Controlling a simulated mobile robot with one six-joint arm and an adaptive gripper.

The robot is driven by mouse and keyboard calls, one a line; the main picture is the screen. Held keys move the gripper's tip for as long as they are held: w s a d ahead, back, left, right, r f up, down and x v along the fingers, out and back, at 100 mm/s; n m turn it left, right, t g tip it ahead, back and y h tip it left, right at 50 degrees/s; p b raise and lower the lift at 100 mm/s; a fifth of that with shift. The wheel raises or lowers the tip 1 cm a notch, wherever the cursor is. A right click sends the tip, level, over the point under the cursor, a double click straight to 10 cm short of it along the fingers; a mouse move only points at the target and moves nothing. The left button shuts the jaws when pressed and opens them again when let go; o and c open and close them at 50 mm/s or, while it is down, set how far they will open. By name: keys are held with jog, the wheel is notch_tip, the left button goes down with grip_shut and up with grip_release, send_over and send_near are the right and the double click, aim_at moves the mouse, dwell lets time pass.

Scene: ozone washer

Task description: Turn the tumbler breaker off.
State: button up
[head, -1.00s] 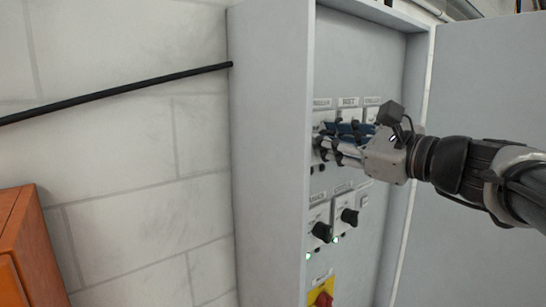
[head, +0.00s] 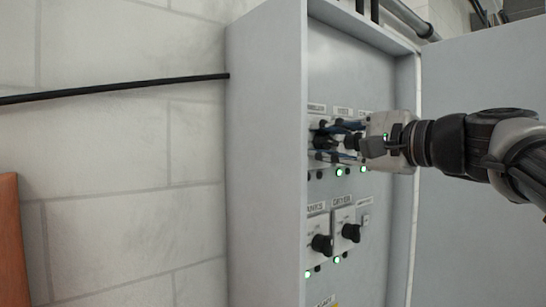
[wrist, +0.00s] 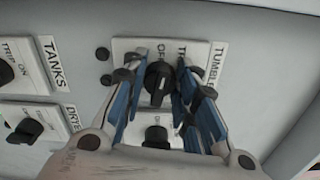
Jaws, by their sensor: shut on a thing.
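The tumbler breaker is a black rotary knob (wrist: 158,82) on a light plate. Its label, TUMBLER (wrist: 215,65), reads along the plate's right edge in the wrist view. My gripper (wrist: 160,95) has blue-padded fingers on both sides of this knob and is shut on it. The exact knob setting is hard to read. In the head view my gripper (head: 335,140) reaches the upper breaker row from the right, and its fingers partly cover the knobs. The tumbler label (head: 316,107) is leftmost there. The small lamps (wrist: 102,53) beside the tumbler plate look dark.
A neighbouring knob (wrist: 156,136) sits close to my fingers. Two lower breakers, TANKS (head: 321,244) and DRYER (head: 350,232), have lit green lamps. The cabinet side wall (head: 265,170) and open door (head: 490,80) flank the panel.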

jog(key=shift+n+b, duration=0.7)
jog(key=shift+n, duration=0.3)
jog(key=o, duration=1)
jog(key=shift+o, duration=0.2)
jog(key=shift+s, duration=0.1)
jog(key=v, duration=1.2)
